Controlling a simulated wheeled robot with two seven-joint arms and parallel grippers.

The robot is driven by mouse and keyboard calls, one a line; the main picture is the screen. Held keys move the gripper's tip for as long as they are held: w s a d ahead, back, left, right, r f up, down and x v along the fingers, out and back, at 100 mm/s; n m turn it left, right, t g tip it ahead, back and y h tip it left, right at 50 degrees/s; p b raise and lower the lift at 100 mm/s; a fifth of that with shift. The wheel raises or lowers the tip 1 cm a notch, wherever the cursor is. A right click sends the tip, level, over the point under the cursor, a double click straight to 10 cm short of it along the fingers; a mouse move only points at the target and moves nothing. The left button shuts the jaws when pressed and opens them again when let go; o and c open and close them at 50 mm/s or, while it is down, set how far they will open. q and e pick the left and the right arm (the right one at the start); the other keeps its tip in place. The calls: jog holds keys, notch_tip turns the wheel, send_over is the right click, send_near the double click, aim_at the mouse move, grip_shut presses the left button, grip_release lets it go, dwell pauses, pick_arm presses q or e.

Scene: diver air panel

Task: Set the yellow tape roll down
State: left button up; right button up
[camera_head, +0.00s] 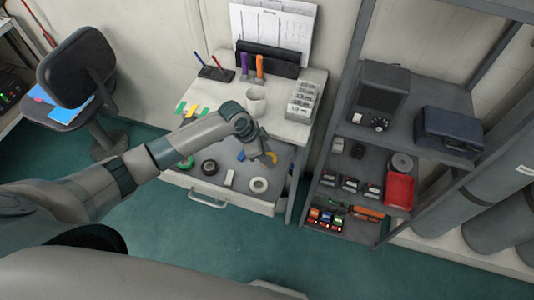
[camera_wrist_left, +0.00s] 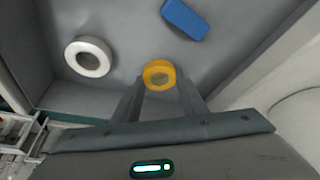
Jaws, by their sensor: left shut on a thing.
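The yellow tape roll (camera_wrist_left: 158,74) is between the fingertips of my left gripper (camera_wrist_left: 160,85) in the left wrist view. My left gripper is shut on it. In the head view the yellow roll (camera_head: 271,158) shows at the end of my left gripper (camera_head: 265,150), over the right part of the open drawer (camera_head: 210,192). I cannot tell whether the roll touches the drawer floor. My right gripper is not in view.
In the drawer lie a white tape roll (camera_head: 258,185), a black roll (camera_head: 209,167), a white block (camera_head: 229,178), a green roll (camera_head: 186,162) and a blue block (camera_wrist_left: 185,19). The desk top (camera_head: 205,95) holds a mug (camera_head: 256,101). A shelf rack (camera_head: 340,190) stands to the right.

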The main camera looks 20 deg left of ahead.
pick_arm(q)
jog(key=shift+f, duration=0.1)
jog(key=o, duration=1)
jog(key=b+v, duration=0.2)
jog(key=v, duration=1)
jog(key=shift+b, duration=0.3)
